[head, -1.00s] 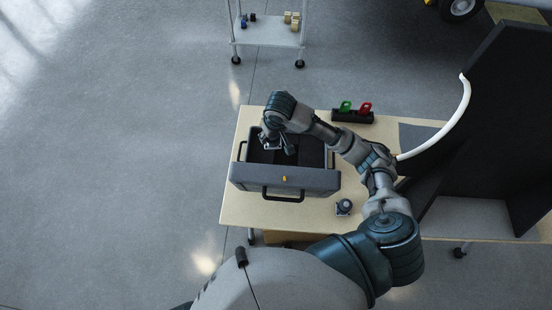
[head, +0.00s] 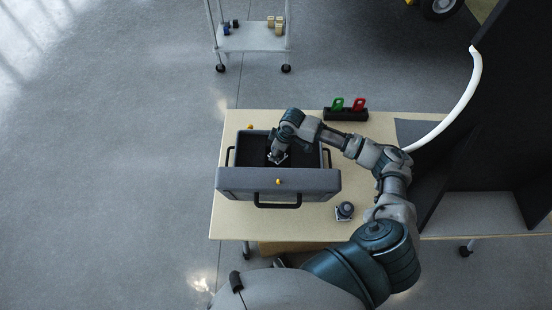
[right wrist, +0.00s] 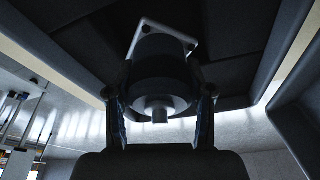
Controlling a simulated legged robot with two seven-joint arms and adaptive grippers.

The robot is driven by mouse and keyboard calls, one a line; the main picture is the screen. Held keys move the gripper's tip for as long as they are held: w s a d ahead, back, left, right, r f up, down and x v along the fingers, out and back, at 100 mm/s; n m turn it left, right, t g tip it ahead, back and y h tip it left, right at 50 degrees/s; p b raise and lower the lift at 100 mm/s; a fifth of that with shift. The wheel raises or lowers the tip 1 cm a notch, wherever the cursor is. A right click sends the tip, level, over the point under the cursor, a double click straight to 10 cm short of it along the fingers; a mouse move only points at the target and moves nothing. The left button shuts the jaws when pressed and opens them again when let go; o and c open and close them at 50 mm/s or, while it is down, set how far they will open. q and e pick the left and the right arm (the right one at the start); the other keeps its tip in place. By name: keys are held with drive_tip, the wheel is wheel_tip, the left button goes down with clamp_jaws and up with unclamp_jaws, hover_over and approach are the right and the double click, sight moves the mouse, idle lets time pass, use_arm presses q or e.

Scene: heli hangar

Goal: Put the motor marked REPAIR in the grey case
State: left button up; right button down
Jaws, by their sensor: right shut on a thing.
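The grey case (head: 232,180) stands open on the table, with a dark lining inside and handles on its sides. My right gripper (head: 277,156) is down inside the case's opening. In the right wrist view my right gripper (right wrist: 160,108) is shut on a motor (right wrist: 158,75), a dark round body with a pale square flange and a short shaft. No REPAIR mark can be read on it. A second motor (head: 345,211) stands on the table to the right of the case; its marking cannot be read. My left gripper is not in view.
A black holder (head: 345,115) with a green tag (head: 337,104) and a red tag (head: 359,104) is at the table's back. A dark panel with a white curved tube (head: 462,105) stands at the right. A trolley (head: 250,40) stands beyond.

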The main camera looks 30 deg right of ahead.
sight(284, 157)
drive_tip(key=f, duration=0.4)
drive_tip(key=shift+d+f, duration=0.2)
drive_tip(key=shift+f, duration=0.2)
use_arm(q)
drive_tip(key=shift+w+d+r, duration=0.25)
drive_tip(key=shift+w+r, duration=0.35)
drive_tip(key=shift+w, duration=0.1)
use_arm(e)
drive_tip(key=c, duration=0.7)
unclamp_jaws()
drive_tip(key=shift+a, duration=0.1)
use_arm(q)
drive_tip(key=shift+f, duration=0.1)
use_arm(e)
drive_tip(key=shift+r, duration=0.4)
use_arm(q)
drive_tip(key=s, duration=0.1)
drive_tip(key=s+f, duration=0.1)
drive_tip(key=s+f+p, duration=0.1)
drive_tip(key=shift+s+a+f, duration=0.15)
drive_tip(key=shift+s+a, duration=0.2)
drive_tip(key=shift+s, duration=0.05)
use_arm(e)
drive_tip(key=v, duration=1.1)
drive_tip(key=shift+s+r, duration=0.15)
